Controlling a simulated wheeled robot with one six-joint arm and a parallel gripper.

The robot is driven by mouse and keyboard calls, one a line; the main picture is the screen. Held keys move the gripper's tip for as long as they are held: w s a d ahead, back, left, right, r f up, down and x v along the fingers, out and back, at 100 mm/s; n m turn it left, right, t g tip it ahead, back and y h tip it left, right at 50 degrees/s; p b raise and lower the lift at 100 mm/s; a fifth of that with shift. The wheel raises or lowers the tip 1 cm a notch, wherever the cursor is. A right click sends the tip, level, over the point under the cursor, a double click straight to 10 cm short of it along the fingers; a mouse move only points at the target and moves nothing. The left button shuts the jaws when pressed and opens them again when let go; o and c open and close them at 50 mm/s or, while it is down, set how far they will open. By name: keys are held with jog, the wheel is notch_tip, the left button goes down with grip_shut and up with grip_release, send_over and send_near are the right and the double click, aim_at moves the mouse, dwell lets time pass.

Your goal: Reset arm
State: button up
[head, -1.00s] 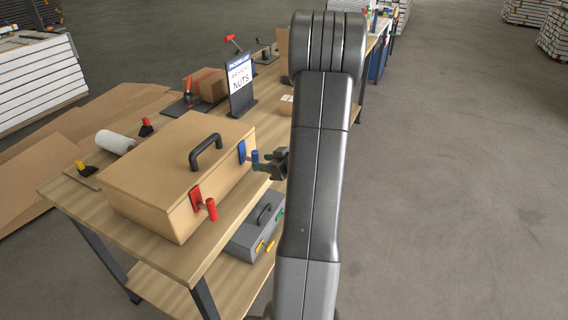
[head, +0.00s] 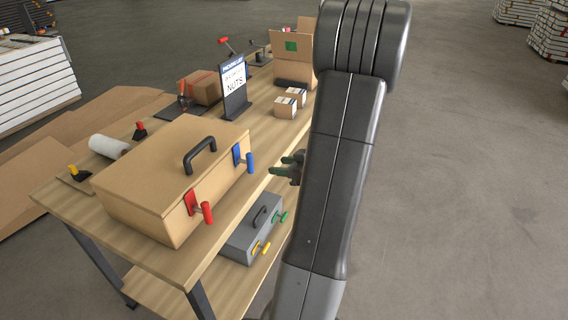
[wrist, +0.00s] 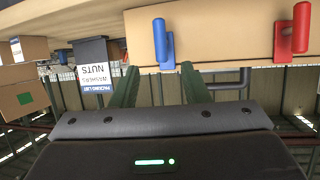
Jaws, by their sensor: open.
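My gripper (head: 287,166) is open and empty at the right edge of the workbench, apart from the tan case. In the wrist view its two green fingers (wrist: 157,88) stand spread with nothing between them. My arm crosses the right middle of the head view. The tan case (head: 150,165) with a black handle lies closed on the bench top. Its front has a blue latch (head: 249,161) and a red latch (head: 207,212). The wrist view also shows the blue latch (wrist: 163,45) and the red latch (wrist: 300,30) beyond the fingers.
A grey toolbox (head: 240,240) with yellow and green latches sits on the lower shelf. A packing list sign (head: 235,85), small boxes (head: 286,106) and an open carton (head: 294,72) stand farther back on the bench (head: 225,225). The floor to the right is clear.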

aim_at(250, 164)
jog(key=x, duration=1.4)
jog(key=shift+s, duration=0.1)
jog(key=shift+r, duration=0.1)
jog(key=shift+d, duration=0.1)
